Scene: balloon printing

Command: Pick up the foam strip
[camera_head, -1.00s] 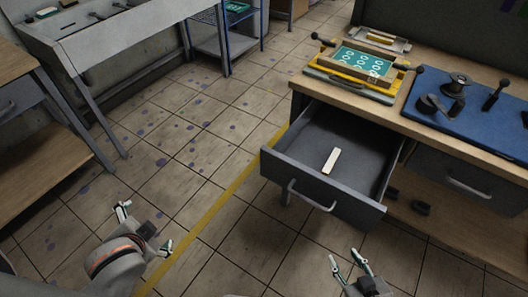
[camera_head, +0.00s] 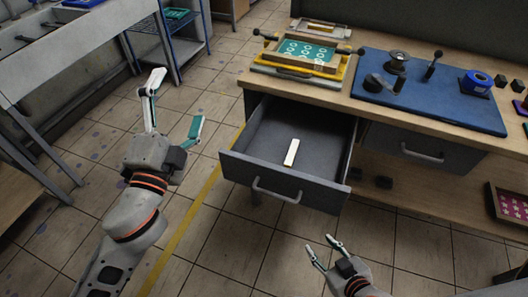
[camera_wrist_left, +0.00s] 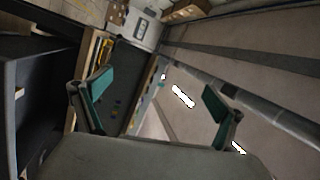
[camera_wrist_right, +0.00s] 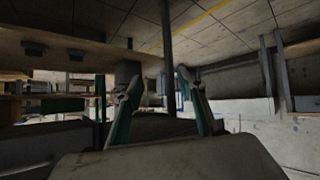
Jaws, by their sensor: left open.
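The foam strip (camera_head: 291,152) is a pale, narrow bar lying flat in the open grey drawer (camera_head: 324,196). My left gripper (camera_head: 174,106) is open and empty, above the floor to the left of the drawer and apart from the strip. Its spread green-padded fingers show in the left wrist view (camera_wrist_left: 155,98). My right gripper (camera_head: 322,247) is in front of the drawer, below it in the head view, with its fingers apart and nothing between them. The right wrist view (camera_wrist_right: 158,90) also shows its fingers apart. I cannot make out the strip clearly in either wrist view.
The workbench (camera_head: 231,92) stands above the drawer. It bears a yellow-framed printing screen (camera_head: 303,66) and a blue mat (camera_head: 440,107) with tools. A closed drawer (camera_head: 421,147) is to the right. A tray with pink pieces (camera_head: 510,207) is lower right. The tiled floor at left is open.

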